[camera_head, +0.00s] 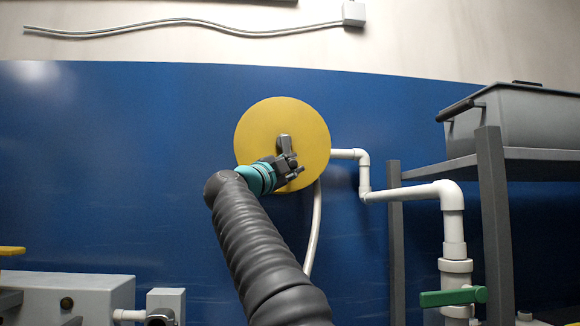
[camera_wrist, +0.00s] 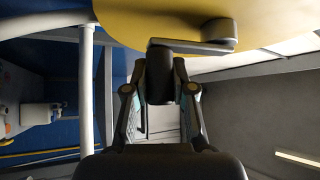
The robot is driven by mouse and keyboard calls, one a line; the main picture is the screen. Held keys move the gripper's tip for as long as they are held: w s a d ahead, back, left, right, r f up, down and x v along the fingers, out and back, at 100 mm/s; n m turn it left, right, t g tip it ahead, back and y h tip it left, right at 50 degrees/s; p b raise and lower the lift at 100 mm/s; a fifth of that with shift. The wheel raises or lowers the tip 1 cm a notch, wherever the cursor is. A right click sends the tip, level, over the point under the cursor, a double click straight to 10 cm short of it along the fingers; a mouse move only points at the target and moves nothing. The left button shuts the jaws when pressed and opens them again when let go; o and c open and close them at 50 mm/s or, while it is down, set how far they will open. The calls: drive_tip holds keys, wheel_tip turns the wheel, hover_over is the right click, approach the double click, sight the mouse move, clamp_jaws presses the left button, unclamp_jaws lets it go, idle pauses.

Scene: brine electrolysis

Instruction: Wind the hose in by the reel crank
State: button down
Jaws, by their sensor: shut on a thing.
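The yellow round reel (camera_head: 256,128) is mounted against the blue wall. Its grey crank (camera_head: 284,145) runs from the hub down to my gripper (camera_head: 288,166), which is at the lower middle of the reel face. In the wrist view, the crank arm (camera_wrist: 190,46) crosses in front of the yellow reel (camera_wrist: 165,18), its round hub end at the right. The pale hose (camera_head: 317,225) hangs from the reel's lower right and passes behind my arm.
White pipes (camera_head: 412,192) run right of the reel. A grey rack (camera_head: 492,220) carries a grey bin (camera_head: 520,118) at the right. A light grey box (camera_head: 75,296) stands at lower left. The blue wall left of the reel is clear.

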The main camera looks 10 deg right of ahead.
drive_tip(key=c, duration=0.9)
unclamp_jaws()
drive_tip(key=shift+d, duration=0.1)
drive_tip(key=shift+c, duration=0.2)
drive_tip(key=v, duration=1.2)
